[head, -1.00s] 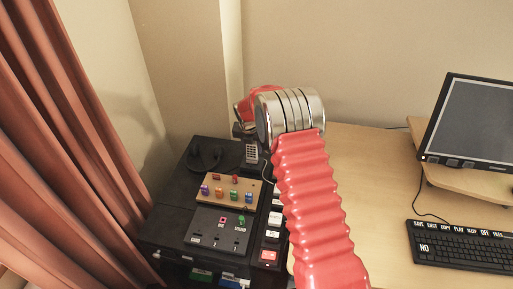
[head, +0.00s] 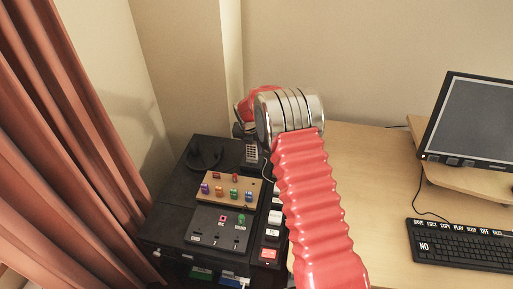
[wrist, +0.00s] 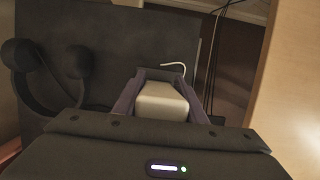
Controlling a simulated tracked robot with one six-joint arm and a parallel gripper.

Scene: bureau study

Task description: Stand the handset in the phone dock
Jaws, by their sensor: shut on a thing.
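The handset (head: 252,153) shows in the head view as a small dark grey body with a pale keypad, roughly upright over the back right of the black cabinet. My gripper (wrist: 160,76) is shut on it; in the wrist view the handset's pale grey end (wrist: 162,103) lies between the two dark fingers. In the head view my red arm and silver wrist hide most of the gripper. I cannot make out the phone dock in either view; the fingers and handset may cover it. Whether the handset touches anything below it, I cannot tell.
Black headphones (head: 206,154) lie left of the handset on the cabinet (head: 172,205). A tan panel with coloured knobs (head: 228,190) and a dark switch panel (head: 218,232) are nearer. A pale cable (wrist: 174,65) runs close by. The wooden desk (head: 375,160) is right.

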